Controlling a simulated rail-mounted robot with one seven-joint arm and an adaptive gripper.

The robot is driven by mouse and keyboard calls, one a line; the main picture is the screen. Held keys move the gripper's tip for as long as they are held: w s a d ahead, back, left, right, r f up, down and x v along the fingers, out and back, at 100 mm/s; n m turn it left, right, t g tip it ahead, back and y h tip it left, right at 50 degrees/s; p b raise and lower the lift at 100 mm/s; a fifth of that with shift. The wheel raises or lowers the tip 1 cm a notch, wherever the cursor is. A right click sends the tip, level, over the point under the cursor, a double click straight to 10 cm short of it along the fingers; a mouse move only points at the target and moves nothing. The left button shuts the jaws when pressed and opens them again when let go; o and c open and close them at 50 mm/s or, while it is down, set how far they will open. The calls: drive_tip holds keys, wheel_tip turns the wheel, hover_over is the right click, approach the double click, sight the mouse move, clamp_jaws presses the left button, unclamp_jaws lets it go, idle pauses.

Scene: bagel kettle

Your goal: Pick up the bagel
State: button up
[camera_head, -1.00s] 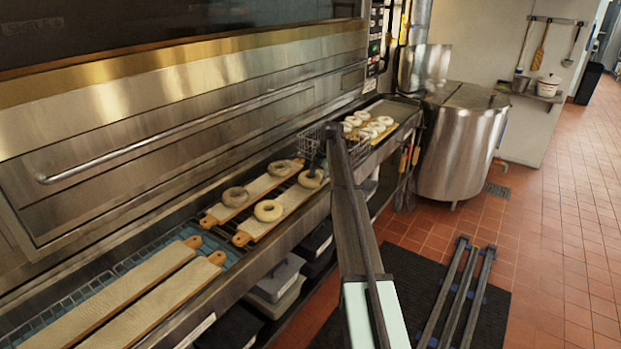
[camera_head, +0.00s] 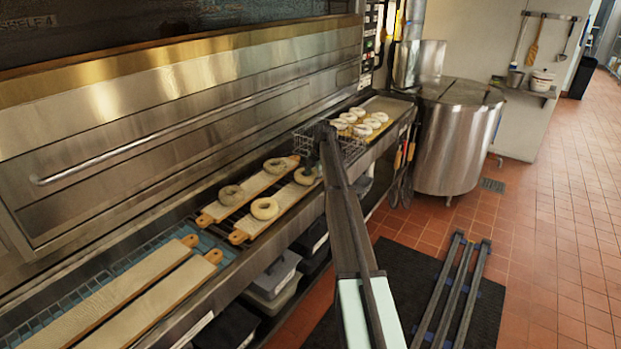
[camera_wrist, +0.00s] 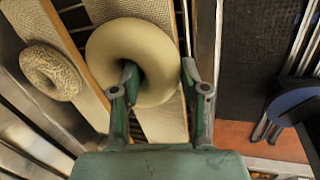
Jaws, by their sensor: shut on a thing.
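A plain tan bagel (camera_wrist: 108,48) is large in the wrist view; it also shows in the head view (camera_head: 304,177) at the far end of the front board. My gripper (camera_wrist: 160,74) is shut on its ring wall, with one finger in the hole and the other outside the right edge. In the head view my gripper (camera_head: 314,168) is mostly hidden behind my arm. I cannot tell whether the bagel touches the board. A seeded bagel (camera_wrist: 50,72) lies left of it in the wrist view.
Bagels (camera_head: 264,208) rest on two fabric-topped boards (camera_head: 240,234) beside the oven. Two empty boards (camera_head: 150,300) lie nearer. A wire basket (camera_head: 352,146) and a tray (camera_head: 398,108) of bagels stand beyond. A steel kettle (camera_head: 455,140) is at the back right.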

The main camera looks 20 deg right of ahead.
sight(312, 176)
wheel_tip(312, 176, up, 20)
drive_tip(key=b, duration=0.5)
